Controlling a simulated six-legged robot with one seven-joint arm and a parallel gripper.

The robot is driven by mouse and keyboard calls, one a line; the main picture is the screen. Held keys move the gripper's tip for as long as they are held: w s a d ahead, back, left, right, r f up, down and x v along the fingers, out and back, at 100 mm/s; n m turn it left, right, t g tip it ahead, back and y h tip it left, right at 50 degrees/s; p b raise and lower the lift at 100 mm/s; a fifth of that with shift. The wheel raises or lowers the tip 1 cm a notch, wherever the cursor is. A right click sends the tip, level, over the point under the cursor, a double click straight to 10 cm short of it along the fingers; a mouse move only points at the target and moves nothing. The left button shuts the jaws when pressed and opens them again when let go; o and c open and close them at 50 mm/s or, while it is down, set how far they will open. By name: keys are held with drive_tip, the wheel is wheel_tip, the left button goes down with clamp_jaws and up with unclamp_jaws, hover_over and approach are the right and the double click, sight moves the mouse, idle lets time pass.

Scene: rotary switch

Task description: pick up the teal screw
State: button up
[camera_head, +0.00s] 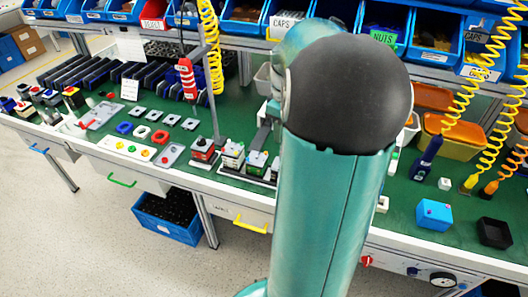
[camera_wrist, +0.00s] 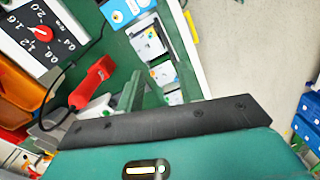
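I cannot make out a teal screw in either view. In the head view my teal arm with its dark round joint fills the middle and hides part of the green bench (camera_head: 110,84). My fingertips cannot be made out there. In the wrist view a teal part of my arm with a black bar crosses the bottom. No pair of fingertips shows clearly, so I cannot tell whether anything is held.
Small switch modules (camera_head: 232,154) stand near the bench's front edge. A blue box (camera_head: 434,214) and black box (camera_head: 494,232) sit at right. Coiled yellow cables hang above. The wrist view shows a numbered dial (camera_wrist: 42,38) and a red-handled tool (camera_wrist: 92,83).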

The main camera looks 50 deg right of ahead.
drive_tip(key=f, duration=0.3)
drive_tip(key=s+d+f, duration=0.1)
drive_tip(key=f, duration=0.2)
drive_tip(key=d+f, duration=0.1)
drive_tip(key=f, duration=0.2)
drive_tip(key=shift+s+d, duration=0.15)
drive_tip(key=f, duration=0.6)
drive_tip(key=shift+a, duration=0.2)
drive_tip(key=shift+r, duration=0.1)
clamp_jaws()
